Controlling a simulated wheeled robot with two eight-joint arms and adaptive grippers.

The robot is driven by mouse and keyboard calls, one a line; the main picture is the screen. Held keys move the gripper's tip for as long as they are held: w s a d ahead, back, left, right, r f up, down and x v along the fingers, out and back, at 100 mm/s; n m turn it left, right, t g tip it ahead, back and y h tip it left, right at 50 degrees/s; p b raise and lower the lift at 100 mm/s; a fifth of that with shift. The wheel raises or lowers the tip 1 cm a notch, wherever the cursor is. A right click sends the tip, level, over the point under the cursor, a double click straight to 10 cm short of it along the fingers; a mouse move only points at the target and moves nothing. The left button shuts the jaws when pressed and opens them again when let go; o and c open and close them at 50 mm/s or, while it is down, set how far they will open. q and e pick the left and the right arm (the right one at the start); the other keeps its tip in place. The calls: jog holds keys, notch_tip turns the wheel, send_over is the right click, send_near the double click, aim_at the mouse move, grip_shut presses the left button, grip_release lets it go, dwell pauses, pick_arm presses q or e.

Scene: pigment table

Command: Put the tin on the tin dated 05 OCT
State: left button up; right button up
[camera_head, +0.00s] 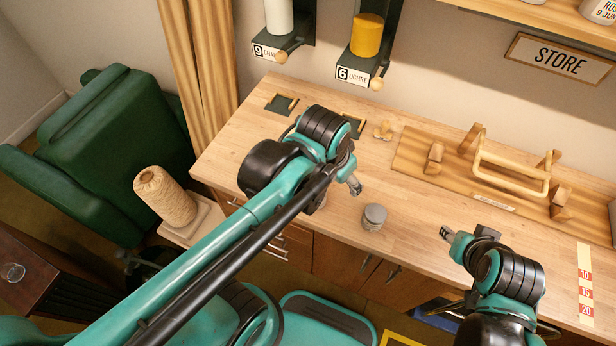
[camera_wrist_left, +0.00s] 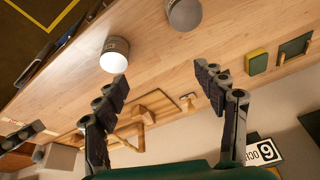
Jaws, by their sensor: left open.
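A small grey tin (camera_head: 374,216) stands upright near the front edge of the table, just right of my left gripper. It appears in the left wrist view as a tin with a pale top (camera_wrist_left: 114,55). A second grey tin (camera_wrist_left: 184,14) is cut by the top edge of the left wrist view; in the head view it is mostly hidden behind my left arm. No date is readable on either tin. My left gripper (camera_wrist_left: 160,78) is open and empty, its fingers apart above bare table. My right gripper (camera_head: 446,233) is above the table, right of the tin; its finger opening is unclear.
A wooden rack with a handled frame (camera_head: 510,172) stands at the back right. Pigment dispensers (camera_head: 367,36) hang on the wall. A numbered strip (camera_head: 585,285) lies at the right. A green chair (camera_head: 110,150) and twine cone (camera_head: 165,197) are left.

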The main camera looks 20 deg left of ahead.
pick_arm(q)
jog(key=s+a+f+n+t, duration=0.1)
jog(key=s+a+n+t, duration=0.2)
jog(key=a, duration=0.4)
jog(key=shift+n+y, duration=0.4)
jog(key=shift+n, duration=0.1)
jog(key=shift+w+f, duration=0.1)
notch_tip(320, 180, down, 5)
jog(key=b, duration=0.5)
